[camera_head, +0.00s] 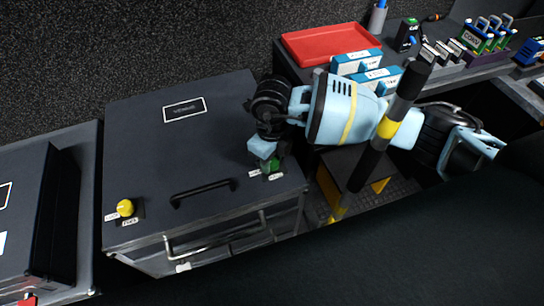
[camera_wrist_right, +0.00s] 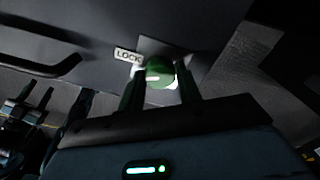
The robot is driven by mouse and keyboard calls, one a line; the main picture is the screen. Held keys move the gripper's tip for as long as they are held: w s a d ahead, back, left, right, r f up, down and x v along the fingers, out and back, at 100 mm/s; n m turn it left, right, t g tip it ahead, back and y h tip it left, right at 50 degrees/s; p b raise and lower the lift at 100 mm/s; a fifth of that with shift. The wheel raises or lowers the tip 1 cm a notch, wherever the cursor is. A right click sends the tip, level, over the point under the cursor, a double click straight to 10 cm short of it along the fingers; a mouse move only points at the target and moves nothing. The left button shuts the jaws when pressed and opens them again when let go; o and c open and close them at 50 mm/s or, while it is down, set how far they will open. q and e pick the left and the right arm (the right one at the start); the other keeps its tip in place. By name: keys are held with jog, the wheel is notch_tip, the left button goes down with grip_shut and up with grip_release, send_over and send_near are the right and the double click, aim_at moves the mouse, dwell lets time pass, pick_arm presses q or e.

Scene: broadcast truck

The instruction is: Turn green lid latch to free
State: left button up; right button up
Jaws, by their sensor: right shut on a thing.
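The green lid latch (camera_head: 271,166) is a small round knob at the right front corner of a dark lid (camera_head: 165,145). It also shows in the right wrist view (camera_wrist_right: 160,70), with a pale mark on its face and a LOCK label (camera_wrist_right: 128,55) to its left. My right gripper (camera_head: 268,160) reaches down over the latch and is shut on it. In the right wrist view its fingers (camera_wrist_right: 161,80) stand on both sides of the green knob. The gripper partly hides the latch in the head view. My left gripper is not in view.
A yellow knob (camera_head: 125,208) sits at the lid's left front corner. A black bar handle (camera_head: 203,192) lies between the knobs. A black and yellow pole (camera_head: 390,130) crosses in front of my right arm. A red tray (camera_head: 325,43) and blue-white boxes (camera_head: 357,62) stand behind.

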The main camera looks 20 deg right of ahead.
jog(key=n, duration=0.6)
jog(key=n+b, duration=0.1)
jog(key=n, duration=0.2)
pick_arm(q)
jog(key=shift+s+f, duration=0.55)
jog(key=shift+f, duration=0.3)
pick_arm(e)
jog(key=shift+n, duration=1.4)
pick_arm(q)
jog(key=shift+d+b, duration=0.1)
jog(key=shift+b, duration=0.2)
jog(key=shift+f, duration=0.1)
pick_arm(e)
jog(key=o, duration=1)
